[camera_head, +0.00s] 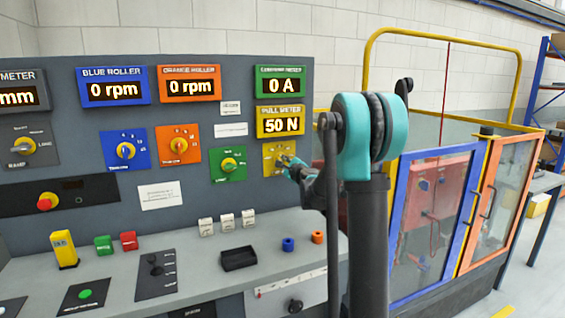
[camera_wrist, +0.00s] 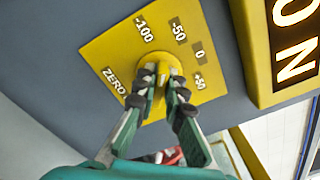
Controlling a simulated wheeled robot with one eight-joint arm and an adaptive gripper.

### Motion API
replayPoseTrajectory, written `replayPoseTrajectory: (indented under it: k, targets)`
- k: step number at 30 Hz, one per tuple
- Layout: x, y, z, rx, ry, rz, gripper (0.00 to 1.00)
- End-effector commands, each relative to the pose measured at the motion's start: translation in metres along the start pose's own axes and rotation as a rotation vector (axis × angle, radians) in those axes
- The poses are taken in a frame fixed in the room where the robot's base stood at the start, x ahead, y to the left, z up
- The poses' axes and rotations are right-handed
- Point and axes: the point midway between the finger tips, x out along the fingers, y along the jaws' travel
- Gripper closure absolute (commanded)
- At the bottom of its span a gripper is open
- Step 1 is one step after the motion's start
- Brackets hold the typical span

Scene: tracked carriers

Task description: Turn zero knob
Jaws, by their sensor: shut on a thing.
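The zero knob (camera_wrist: 175,70) is a yellow knob on a square yellow plate (camera_wrist: 104,50) marked ZERO, -100, -50, 0 and +50. In the head view the plate (camera_head: 270,168) is on the grey panel, below the yellow pull meter (camera_head: 281,122), which reads 50 N. My gripper (camera_wrist: 161,88) has its two dark-tipped fingers closed around the knob. The fingers cover part of the knob, so I cannot tell exactly which mark it points at. In the head view my gripper (camera_head: 291,167) reaches the plate from the right and hides part of it.
A green knob plate (camera_head: 229,178) is just left of the yellow one. The shelf below holds a black tray (camera_head: 239,258), a blue ring (camera_head: 288,244) and an orange ring (camera_head: 317,237). A blue and orange framed enclosure (camera_head: 430,215) stands at the right.

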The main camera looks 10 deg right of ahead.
Motion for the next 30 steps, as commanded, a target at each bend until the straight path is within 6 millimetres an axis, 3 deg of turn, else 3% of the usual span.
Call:
replayPoseTrajectory:
  k: [15, 30]
  targets:
    - [-0.0004, 0.0024, -0.0003, -0.403, 0.0, 0.001, 1.0]
    - [-0.0005, 0.0031, -0.0005, -0.524, -0.001, 0.001, 1.0]
